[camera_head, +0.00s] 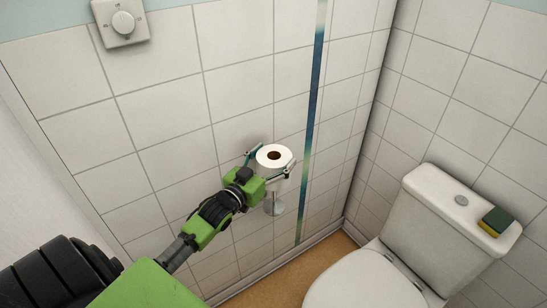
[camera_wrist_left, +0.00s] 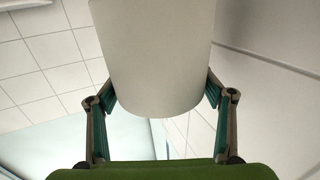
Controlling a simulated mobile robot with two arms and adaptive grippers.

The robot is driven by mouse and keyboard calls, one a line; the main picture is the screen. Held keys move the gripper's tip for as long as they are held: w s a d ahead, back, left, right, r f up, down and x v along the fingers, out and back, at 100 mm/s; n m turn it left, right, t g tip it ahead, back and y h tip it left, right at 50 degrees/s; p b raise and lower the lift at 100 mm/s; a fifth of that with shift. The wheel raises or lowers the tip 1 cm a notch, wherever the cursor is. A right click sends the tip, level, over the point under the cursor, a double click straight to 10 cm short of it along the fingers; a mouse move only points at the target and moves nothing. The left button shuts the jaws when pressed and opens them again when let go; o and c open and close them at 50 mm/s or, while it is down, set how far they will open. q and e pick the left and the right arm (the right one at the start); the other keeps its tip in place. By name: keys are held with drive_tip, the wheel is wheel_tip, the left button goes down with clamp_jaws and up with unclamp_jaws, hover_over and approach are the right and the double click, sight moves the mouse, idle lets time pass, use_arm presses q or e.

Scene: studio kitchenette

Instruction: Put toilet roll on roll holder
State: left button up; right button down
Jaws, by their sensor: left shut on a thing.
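The white toilet roll (camera_head: 275,154) is upright near the tiled wall, its dark centre hole facing up. My left gripper (camera_head: 272,162) is shut on it, one finger on each side. In the left wrist view the roll (camera_wrist_left: 153,55) fills the upper middle between the two fingers of the left gripper (camera_wrist_left: 160,92). A shiny metal roll holder (camera_head: 275,207) shows just below the roll, close to the wall. The roll hides its upper part, so I cannot tell whether the roll is around its post or only above it. My right gripper is not in view.
A white toilet (camera_head: 440,225) stands at the right, with a green and yellow sponge (camera_head: 497,221) on its cistern. A dial switch (camera_head: 122,23) is on the wall at upper left. Brown floor (camera_head: 300,268) is free between wall and toilet.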

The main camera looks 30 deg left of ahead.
use_arm(q)
drive_tip(key=shift+f+b, duration=0.55)
drive_tip(key=shift+f, duration=0.25)
drive_tip(key=shift+f+b, duration=0.95)
drive_tip(key=shift+f, duration=0.45)
drive_tip(key=shift+f+b, duration=2)
drive_tip(key=shift+f, duration=0.9)
drive_tip(key=o, duration=1.2)
drive_tip(key=s, duration=1.2)
